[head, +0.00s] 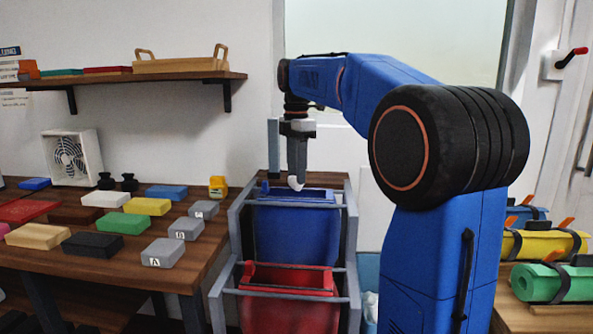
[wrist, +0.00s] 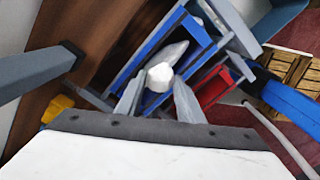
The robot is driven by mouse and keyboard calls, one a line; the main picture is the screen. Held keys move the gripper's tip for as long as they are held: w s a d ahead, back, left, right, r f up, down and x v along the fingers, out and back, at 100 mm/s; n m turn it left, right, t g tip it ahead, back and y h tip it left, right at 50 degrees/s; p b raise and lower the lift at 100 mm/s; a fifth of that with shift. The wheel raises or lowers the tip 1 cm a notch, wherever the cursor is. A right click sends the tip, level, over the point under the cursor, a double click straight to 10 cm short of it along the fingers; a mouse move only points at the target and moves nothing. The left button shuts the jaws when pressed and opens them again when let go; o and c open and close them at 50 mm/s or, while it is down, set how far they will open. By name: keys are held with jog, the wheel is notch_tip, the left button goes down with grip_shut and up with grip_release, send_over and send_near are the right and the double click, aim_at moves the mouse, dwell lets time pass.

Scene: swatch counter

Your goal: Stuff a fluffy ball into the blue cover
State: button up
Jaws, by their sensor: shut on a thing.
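The blue cover (head: 297,235) is an open-topped blue pouch held in a grey frame, in the middle of the head view. In the wrist view its blue rim (wrist: 146,54) surrounds an opening with pale grey-white shapes (wrist: 172,52) inside; I cannot tell what they are. My gripper (head: 297,180) points down just above the cover's opening. It is shut on a small white fluffy ball (wrist: 159,77), which shows between the fingertips (wrist: 158,90) in the wrist view. In the head view the ball is mostly hidden by the finger.
A red cover (head: 288,300) sits in the same frame, lower and nearer. A wooden table (head: 205,258) with several coloured blocks stands left. Rolled mats (head: 553,283) lie on a table at right. A shelf (head: 150,77) hangs at upper left.

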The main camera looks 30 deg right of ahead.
jog(key=shift+f, duration=0.1)
jog(key=o, duration=1.3)
jog(key=shift+r, duration=3)
